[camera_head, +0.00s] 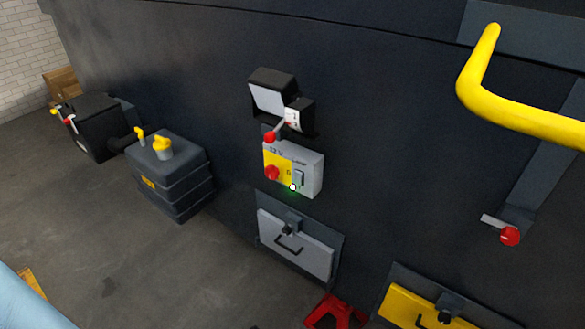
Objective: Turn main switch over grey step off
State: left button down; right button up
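A grey switch box (312,172) is mounted on the dark chassis wall, near the middle of the view. It has a yellow face with a red round knob (272,172) on its left and an upright rocker switch (299,179) on its right. A small white dot with a green glow (293,187) shows at its lower edge. I cannot tell the switch position. Below the box is a grey step-like panel (297,252) with a dark latch and a handle outline. Neither of my grippers is in view.
Above the box are a dark open-lidded housing (275,81) and a red-knobbed lever (271,136). A yellow handrail (515,118) and another red-knobbed lever (510,236) are at right. A yellow panel (398,306) and red stand (334,313) are below. A dark tank (180,190) stands left.

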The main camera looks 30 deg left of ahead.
aim_at(272, 171)
jog(key=j, duration=0.95)
jog(key=k+j+z, duration=0.15)
jog(key=j, duration=0.75)
